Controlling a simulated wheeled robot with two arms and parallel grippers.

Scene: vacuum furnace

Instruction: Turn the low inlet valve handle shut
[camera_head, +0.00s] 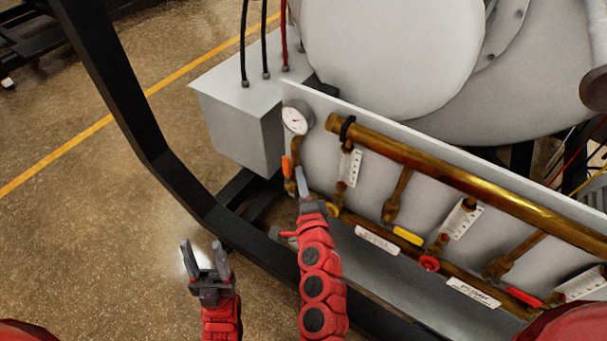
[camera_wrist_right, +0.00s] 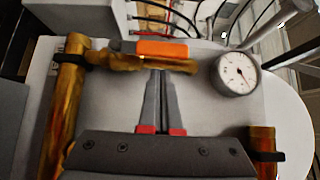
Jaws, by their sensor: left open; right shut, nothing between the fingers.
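An orange valve handle (camera_head: 286,166) sits on a thin brass pipe at the left end of the grey panel, below the pressure gauge. In the right wrist view the orange handle (camera_wrist_right: 162,48) lies along that pipe (camera_wrist_right: 150,64). My right gripper (camera_head: 300,174) is shut and empty. Its fingertips (camera_wrist_right: 160,76) are right beside the pipe and handle; I cannot tell whether they touch. My left gripper (camera_head: 202,246) is open and empty over the floor, left of the panel. No readable label marks which valve is the low inlet.
The round gauge (camera_head: 296,118) is above the handle. A thick brass pipe (camera_head: 450,175) crosses the panel. Yellow (camera_head: 408,236) and red (camera_head: 523,297) handles and a red knob (camera_head: 430,263) are further right. A black frame bar (camera_head: 180,180) runs beside my left gripper.

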